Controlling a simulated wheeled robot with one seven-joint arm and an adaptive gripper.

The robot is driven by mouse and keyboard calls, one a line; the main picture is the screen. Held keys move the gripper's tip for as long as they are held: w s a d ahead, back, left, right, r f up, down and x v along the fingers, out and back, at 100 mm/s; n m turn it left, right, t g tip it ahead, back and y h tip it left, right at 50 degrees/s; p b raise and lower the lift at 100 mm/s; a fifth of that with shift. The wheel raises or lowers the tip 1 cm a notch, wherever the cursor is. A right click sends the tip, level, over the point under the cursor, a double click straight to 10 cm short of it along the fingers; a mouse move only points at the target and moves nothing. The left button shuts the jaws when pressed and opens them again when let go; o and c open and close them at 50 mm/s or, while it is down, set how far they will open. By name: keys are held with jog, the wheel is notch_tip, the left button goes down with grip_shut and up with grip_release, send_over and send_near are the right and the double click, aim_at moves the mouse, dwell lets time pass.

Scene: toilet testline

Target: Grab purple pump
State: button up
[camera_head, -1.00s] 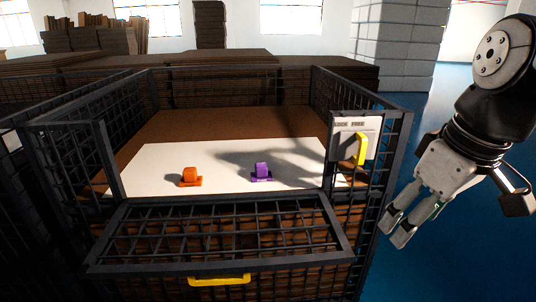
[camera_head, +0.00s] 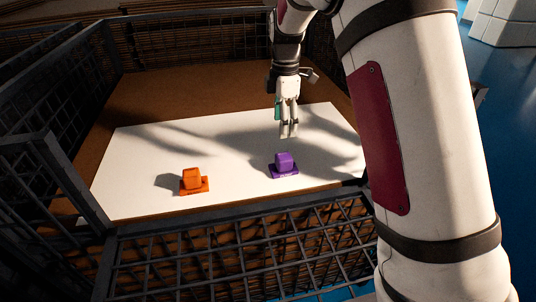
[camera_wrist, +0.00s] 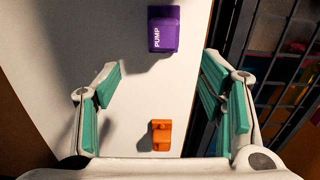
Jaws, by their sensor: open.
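The purple pump (camera_head: 284,164) is a small purple block on a flat purple base, upright on the white board (camera_head: 140,145). In the wrist view its top (camera_wrist: 164,30) bears the word PUMP and lies at the upper middle, beyond the fingertips. My gripper (camera_head: 287,134) is above the board, just behind and above the pump in the head view, and apart from it. In the wrist view its green-padded fingers (camera_wrist: 160,78) are spread wide with nothing between them held.
An orange block (camera_head: 193,180) on a similar base stands left of the pump; it also shows in the wrist view (camera_wrist: 161,135). Black mesh cage walls (camera_head: 62,185) surround the board, with a folded-down mesh front panel (camera_head: 240,250). Bare board lies around both blocks.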

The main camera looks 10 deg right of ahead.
aim_at(284, 156)
notch_tip(284, 156, down, 8)
jog(key=shift+w+f+p, duration=0.1)
jog(key=shift+f+p, duration=0.1)
jog(key=shift+p, duration=0.25)
jog(key=f, duration=0.1)
jog(key=f+p, duration=0.1)
jog(key=f, duration=0.1)
jog(key=s+f, duration=0.1)
jog(key=shift+d+f, duration=0.2)
jog(key=shift+d, duration=0.2)
jog(key=shift+w+f, duration=0.1)
jog(key=shift+f, duration=0.45)
grip_shut()
